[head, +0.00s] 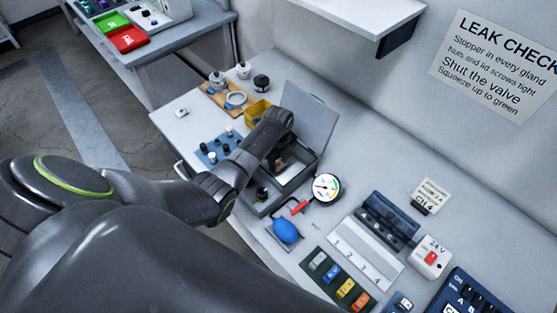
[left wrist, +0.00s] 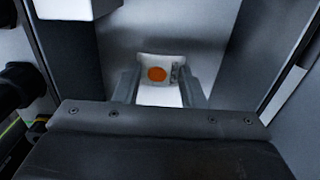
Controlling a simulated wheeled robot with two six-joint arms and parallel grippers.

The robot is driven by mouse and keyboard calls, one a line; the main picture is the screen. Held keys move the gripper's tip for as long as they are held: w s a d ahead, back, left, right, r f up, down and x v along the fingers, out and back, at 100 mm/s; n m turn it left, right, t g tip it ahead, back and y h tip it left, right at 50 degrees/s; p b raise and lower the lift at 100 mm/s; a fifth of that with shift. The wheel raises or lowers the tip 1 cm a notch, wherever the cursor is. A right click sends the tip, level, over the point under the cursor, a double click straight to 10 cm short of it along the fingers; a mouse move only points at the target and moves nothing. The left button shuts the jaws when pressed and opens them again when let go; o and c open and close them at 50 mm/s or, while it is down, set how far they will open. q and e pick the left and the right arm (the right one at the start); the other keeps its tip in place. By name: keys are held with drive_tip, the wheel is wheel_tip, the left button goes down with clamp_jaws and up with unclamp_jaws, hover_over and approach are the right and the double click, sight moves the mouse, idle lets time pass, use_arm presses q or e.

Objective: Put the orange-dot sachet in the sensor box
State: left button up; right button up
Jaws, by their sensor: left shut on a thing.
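The sensor box (head: 315,134) is a grey box with its lid raised, at the middle of the bench in the head view. My left arm reaches in from the left, and my left gripper (head: 279,165) points down into the box. In the left wrist view, the left gripper (left wrist: 160,92) is shut on a white sachet with an orange dot (left wrist: 157,74), held between its two fingers. Grey box walls surround it there. I cannot tell whether the sachet touches the box floor. My arm hides part of the box in the head view. My right gripper is not in view.
A pressure gauge (head: 326,187) and a blue squeeze bulb (head: 286,230) lie right in front of the box. A blue mat with small fittings (head: 212,152) and a wooden tray (head: 214,97) are at its left. A numbered white strip (head: 349,252) and a 24 V unit (head: 430,257) stand further right.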

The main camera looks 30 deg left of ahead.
sight(278, 164)
use_arm(q)
drive_tip(key=o, duration=0.9)
drive_tip(key=shift+f, duration=0.1)
drive_tip(key=shift+o, duration=0.7)
drive_tip(key=shift+r, duration=0.6)
wheel_tip(278, 164, up, 11)
drive_tip(key=shift+s, duration=0.1)
